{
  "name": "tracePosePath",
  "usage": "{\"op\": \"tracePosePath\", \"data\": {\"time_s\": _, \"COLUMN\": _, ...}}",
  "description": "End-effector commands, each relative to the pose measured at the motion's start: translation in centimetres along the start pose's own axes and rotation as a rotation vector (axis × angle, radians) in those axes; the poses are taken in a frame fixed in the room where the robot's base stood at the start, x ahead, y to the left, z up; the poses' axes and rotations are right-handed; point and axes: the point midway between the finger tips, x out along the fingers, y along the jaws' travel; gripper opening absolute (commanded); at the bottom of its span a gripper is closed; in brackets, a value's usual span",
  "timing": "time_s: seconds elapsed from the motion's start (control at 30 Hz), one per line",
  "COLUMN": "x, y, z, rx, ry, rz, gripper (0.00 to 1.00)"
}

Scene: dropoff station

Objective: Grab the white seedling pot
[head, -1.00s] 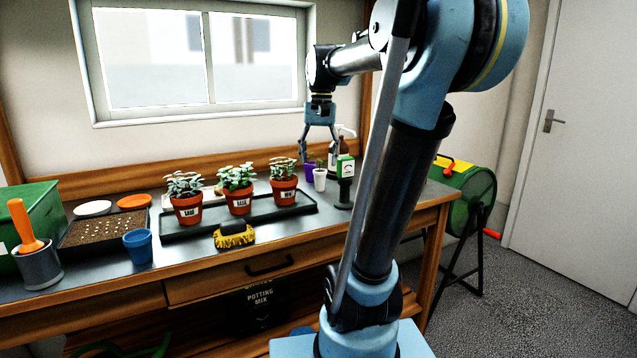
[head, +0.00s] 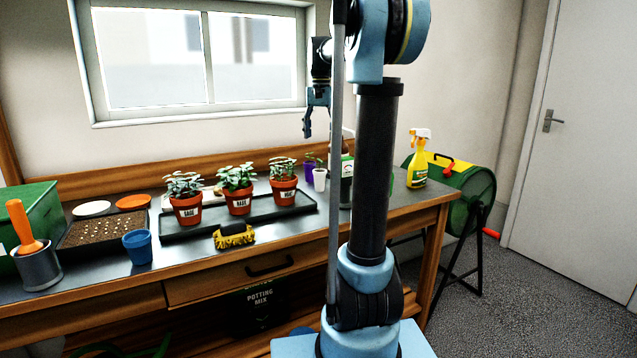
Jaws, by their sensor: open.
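The white seedling pot (head: 320,180) stands upright toward the right part of the bench, with a small green sprout above it. A purple pot (head: 309,171) stands right behind it to the left. My gripper (head: 308,128) hangs above and slightly left of the white pot, fingers pointing down, open and empty. My arm hides part of the gripper's right side and the bench to the right of the pot.
A green-and-white meter (head: 346,168) stands close right of the white pot, partly behind my arm. The "Mint" pot (head: 284,191) stands on a black tray to the left. A yellow spray bottle (head: 418,162) stands at the right.

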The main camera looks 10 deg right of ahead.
Motion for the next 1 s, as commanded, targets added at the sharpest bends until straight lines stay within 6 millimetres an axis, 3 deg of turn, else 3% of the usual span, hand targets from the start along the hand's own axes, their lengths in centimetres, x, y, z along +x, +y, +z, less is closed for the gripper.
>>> {"op": "tracePosePath", "data": {"time_s": 0.33, "x": 6.0, "y": -0.1, "z": 0.1, "rx": -0.002, "ry": 0.000, "rz": 0.000, "gripper": 0.65}}
{"op": "tracePosePath", "data": {"time_s": 0.67, "x": 8.2, "y": -0.1, "z": 0.2, "rx": -0.003, "ry": 0.000, "rz": 0.000, "gripper": 0.65}}
{"op": "tracePosePath", "data": {"time_s": 1.0, "x": 12.3, "y": -0.1, "z": 0.4, "rx": -0.003, "ry": 0.000, "rz": 0.000, "gripper": 0.65}}
